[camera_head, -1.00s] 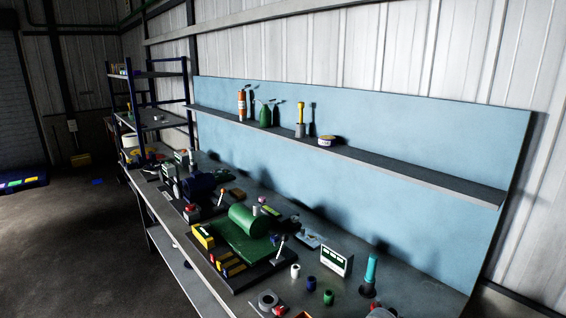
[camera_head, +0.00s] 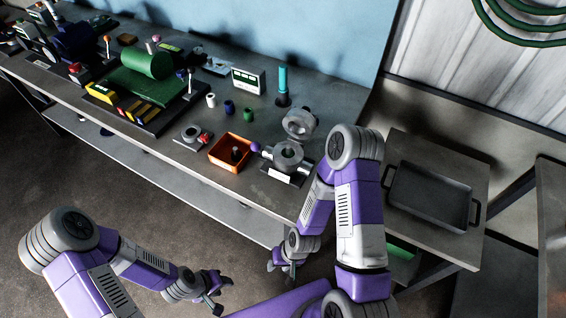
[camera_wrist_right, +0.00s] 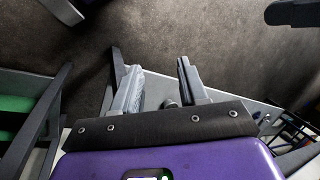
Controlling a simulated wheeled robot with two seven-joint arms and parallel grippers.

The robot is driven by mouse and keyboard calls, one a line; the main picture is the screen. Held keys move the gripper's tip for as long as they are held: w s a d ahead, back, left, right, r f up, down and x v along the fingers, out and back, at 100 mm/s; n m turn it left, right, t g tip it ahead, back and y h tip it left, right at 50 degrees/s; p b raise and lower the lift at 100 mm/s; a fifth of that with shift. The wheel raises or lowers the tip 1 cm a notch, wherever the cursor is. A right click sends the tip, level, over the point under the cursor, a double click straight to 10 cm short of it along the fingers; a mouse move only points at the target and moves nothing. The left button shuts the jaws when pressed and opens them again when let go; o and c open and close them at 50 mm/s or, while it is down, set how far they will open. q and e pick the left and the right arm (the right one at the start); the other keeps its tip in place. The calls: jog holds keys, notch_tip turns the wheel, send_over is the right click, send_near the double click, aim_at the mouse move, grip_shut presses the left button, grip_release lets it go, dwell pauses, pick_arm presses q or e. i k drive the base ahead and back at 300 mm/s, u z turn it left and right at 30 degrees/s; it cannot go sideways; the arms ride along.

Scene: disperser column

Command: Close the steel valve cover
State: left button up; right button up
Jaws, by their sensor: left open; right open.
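The steel valve (camera_head: 287,156) stands on a small base with a white label near the right end of the workbench. Its round steel cover (camera_head: 298,122) is tilted up, open, behind the valve body. My right gripper (camera_head: 277,267) is low in front of the bench edge, below and apart from the valve. In the right wrist view its two fingers (camera_wrist_right: 158,76) are spread with nothing between them. My left gripper (camera_head: 222,294) is open and empty, over the floor in front of the bench.
An orange tray (camera_head: 229,165) with a dark part in it stands left of the valve. A teal-handled tool (camera_head: 283,85) stands behind. A green cylinder machine (camera_head: 147,64) is further left. A black tray (camera_head: 430,196) lies on a side table at right.

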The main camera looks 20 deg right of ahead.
aim_at(302, 121)
jog(key=z, duration=1.35)
jog(key=k, duration=0.35)
jog(key=u, duration=0.05)
